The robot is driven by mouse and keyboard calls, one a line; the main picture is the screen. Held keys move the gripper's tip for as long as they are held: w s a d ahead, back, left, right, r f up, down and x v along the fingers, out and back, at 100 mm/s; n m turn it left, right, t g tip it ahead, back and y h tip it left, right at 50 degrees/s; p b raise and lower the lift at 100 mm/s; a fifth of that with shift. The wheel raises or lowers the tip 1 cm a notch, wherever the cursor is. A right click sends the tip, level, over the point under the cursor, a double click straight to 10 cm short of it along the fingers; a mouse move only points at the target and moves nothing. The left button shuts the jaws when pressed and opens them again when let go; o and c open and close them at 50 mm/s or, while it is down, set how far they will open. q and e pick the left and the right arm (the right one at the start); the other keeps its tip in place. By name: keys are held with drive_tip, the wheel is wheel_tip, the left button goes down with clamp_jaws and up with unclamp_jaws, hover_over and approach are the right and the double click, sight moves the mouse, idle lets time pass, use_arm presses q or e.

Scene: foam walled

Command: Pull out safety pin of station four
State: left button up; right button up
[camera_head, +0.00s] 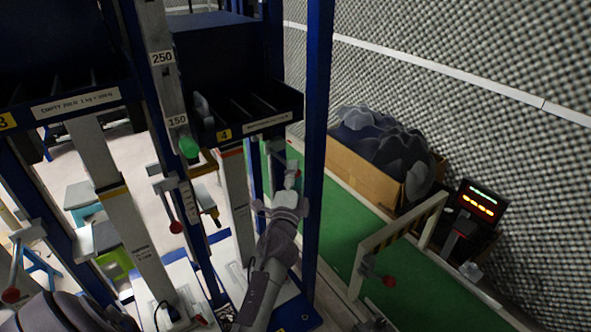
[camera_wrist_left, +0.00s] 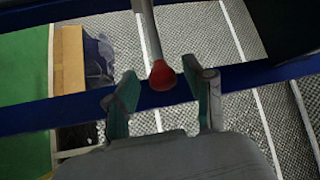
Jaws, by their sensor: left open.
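Station four carries a yellow "4" label (camera_head: 224,135) on the front of its dark blue bin (camera_head: 262,118). My left gripper (camera_head: 291,178) is raised beside the blue upright just right of this station's column. In the left wrist view a red knob (camera_wrist_left: 163,75) on a metal rod sits between the two fingers of my left gripper (camera_wrist_left: 158,84). The fingers are open, one on each side of the knob, and not visibly closed on it. Whether this knob is the safety pin I cannot tell. My right gripper is out of view.
A blue upright (camera_head: 317,150) stands close on the right of my left gripper. Other red-knobbed levers (camera_head: 176,227) hang to the left. A cardboard box (camera_head: 362,178) with dark contents and a lit red display (camera_head: 479,204) stand by the textured foam wall.

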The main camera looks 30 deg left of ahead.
use_arm(q)
drive_tip(key=shift+s+d+r, duration=0.1)
drive_tip(key=shift+c, duration=0.7)
clamp_jaws()
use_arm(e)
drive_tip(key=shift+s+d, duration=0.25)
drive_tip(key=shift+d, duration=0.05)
use_arm(q)
drive_tip(key=shift+d, duration=0.1)
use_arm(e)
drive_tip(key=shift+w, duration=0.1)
use_arm(q)
drive_tip(key=shift+s+d, duration=0.35)
drive_tip(key=shift+d, duration=0.55)
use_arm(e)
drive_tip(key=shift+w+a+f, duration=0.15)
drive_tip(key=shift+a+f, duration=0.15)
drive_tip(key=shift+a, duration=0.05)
use_arm(q)
drive_tip(key=shift+o, duration=0.7)
unclamp_jaws()
drive_tip(key=shift+d, duration=0.1)
